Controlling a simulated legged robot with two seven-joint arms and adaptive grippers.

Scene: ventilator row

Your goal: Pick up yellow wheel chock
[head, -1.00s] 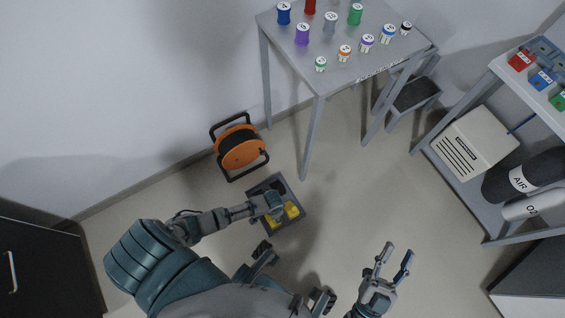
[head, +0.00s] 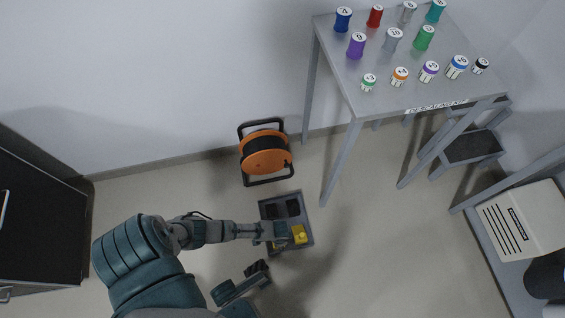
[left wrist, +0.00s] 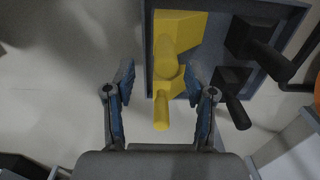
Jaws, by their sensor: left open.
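Two yellow wheel chocks sit in a grey tray (head: 309,220) on the floor. One yellow chock (head: 300,234) shows in the head view, with more yellow partly hidden by my left gripper (head: 283,232). In the left wrist view a larger-looking yellow chock (left wrist: 181,28) lies at the top, and the other yellow chock (left wrist: 170,85) has its handle pointing down the picture. My left gripper (left wrist: 163,75) is open, with its blue-padded fingers on either side of that nearer chock, apart from it.
Black chocks (head: 292,207) share the tray. An orange cable reel (head: 265,154) stands behind it. A grey table (head: 385,85) with several labelled containers stands at the back right, a step stool (head: 472,147) beside it. Floor to the tray's right is clear.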

